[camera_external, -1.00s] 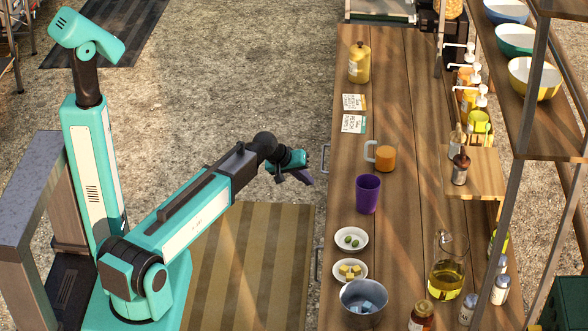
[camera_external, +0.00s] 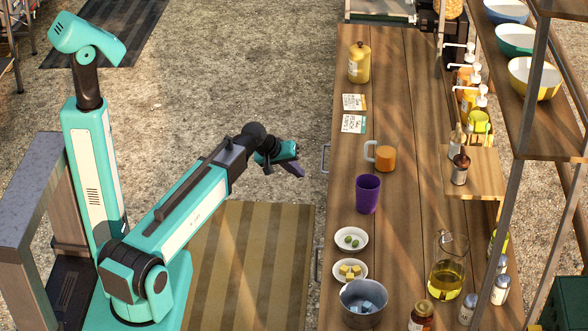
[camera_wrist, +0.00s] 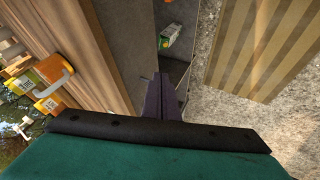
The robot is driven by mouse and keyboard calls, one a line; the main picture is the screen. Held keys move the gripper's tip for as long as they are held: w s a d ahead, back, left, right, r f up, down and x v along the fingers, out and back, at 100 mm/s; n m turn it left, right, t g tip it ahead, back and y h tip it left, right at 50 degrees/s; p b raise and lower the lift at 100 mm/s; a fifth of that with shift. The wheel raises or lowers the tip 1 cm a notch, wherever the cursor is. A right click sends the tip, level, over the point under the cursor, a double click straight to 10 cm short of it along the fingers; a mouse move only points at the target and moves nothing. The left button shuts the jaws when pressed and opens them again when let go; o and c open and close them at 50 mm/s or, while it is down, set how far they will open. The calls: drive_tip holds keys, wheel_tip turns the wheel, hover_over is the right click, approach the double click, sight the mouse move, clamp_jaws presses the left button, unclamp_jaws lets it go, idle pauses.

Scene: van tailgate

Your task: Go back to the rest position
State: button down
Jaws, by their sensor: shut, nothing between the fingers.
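My gripper (camera_external: 292,169) is in the air left of the wooden counter (camera_external: 395,80), above the ground near the far end of the striped mat (camera_external: 255,260). In the wrist view its dark purple fingers (camera_wrist: 163,95) are together with nothing between them. My arm is stretched out from its base toward the counter, with the wrist clear of the counter's edge.
On the counter stand an orange mug (camera_external: 385,158), a purple cup (camera_external: 368,194), two small dishes (camera_external: 351,240), a metal bowl of ice (camera_external: 363,303) and a glass jug (camera_external: 448,270). A shelf with bowls (camera_external: 535,78) rises at the right. The gravel between arm and counter is open.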

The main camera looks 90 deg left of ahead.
drive_tip(key=w+d+f+m+g+h+b, duration=0.1)
drive_tip(key=w+d+f+m+g+h, duration=0.2)
drive_tip(key=d+f, duration=1.1)
drive_tip(key=w+d+f+m+g+h, duration=0.1)
drive_tip(key=d+f+m+g+h, duration=0.2)
drive_tip(key=d+f, duration=1)
drive_tip(key=s+d+f+m+g, duration=0.1)
drive_tip(key=s+d+f+m, duration=0.2)
drive_tip(key=d, duration=0.9)
drive_tip(key=s+d+f+m+g+y, duration=0.1)
drive_tip(key=s+d+f+m, duration=0.3)
drive_tip(key=d, duration=0.9)
drive_tip(key=s+d+f+m+g+p, duration=0.1)
drive_tip(key=s+d+f+m+g, duration=0.2)
drive_tip(key=d, duration=0.9)
drive_tip(key=s+f, duration=0.3)
drive_tip(key=shift+s+d+f+m, duration=0.25)
drive_tip(key=shift+s+f+m, duration=0.15)
